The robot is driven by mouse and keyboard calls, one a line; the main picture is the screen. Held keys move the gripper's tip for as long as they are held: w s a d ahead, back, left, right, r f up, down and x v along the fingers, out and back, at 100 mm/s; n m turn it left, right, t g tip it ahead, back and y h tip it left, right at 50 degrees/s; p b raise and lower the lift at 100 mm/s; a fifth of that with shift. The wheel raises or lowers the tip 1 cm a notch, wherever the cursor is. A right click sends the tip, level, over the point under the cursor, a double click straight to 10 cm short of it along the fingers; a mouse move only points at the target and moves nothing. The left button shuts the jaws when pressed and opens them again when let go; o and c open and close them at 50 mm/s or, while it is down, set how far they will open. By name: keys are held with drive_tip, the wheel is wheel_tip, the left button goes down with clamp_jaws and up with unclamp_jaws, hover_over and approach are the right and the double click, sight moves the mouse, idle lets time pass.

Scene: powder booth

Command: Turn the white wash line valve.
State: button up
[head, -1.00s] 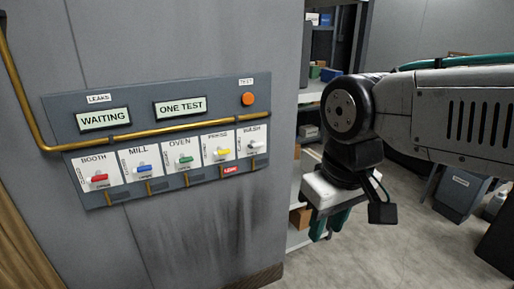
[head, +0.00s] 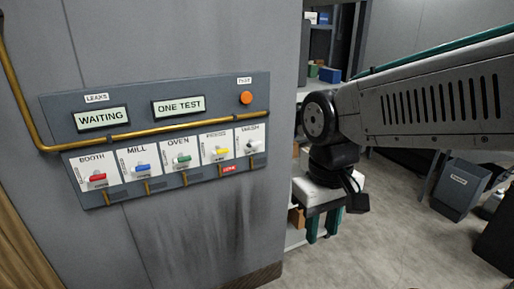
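The white wash valve (head: 254,146) is the rightmost of the row of small lever valves on the grey wall panel (head: 60,110), under the label WASH. Its white lever appears to lie roughly sideways; its exact angle is too small to tell. My gripper (head: 322,232) hangs to the right of the panel and below the valve's height, apart from it. Its two teal fingers point down with a gap between them, and nothing shows in the gap.
Red (head: 97,178), blue (head: 143,168), green (head: 182,160) and yellow (head: 219,152) valves stand left of the white one. A brass pipe (head: 190,127) crosses above them. An orange button (head: 246,97) is at upper right. Shelving (head: 322,85) stands behind my arm.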

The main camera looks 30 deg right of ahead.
drive_tip(key=w+d+f+m+t+h, duration=0.1)
drive_tip(key=w+d+f+m+t, duration=0.15)
drive_tip(key=w+f, duration=0.45)
drive_tip(key=w+d+f+m+t, duration=0.1)
drive_tip(key=w+d+f+m, duration=0.3)
drive_tip(key=w, duration=0.6)
drive_tip(key=m+t+y, duration=0.1)
drive_tip(key=m+t, duration=1)
drive_tip(key=t, duration=0.4)
approach(256, 145)
drive_tip(key=w, duration=0.8)
drive_tip(key=shift+w+f, duration=0.15)
drive_tip(key=shift+w, duration=0.2)
clamp_jaws()
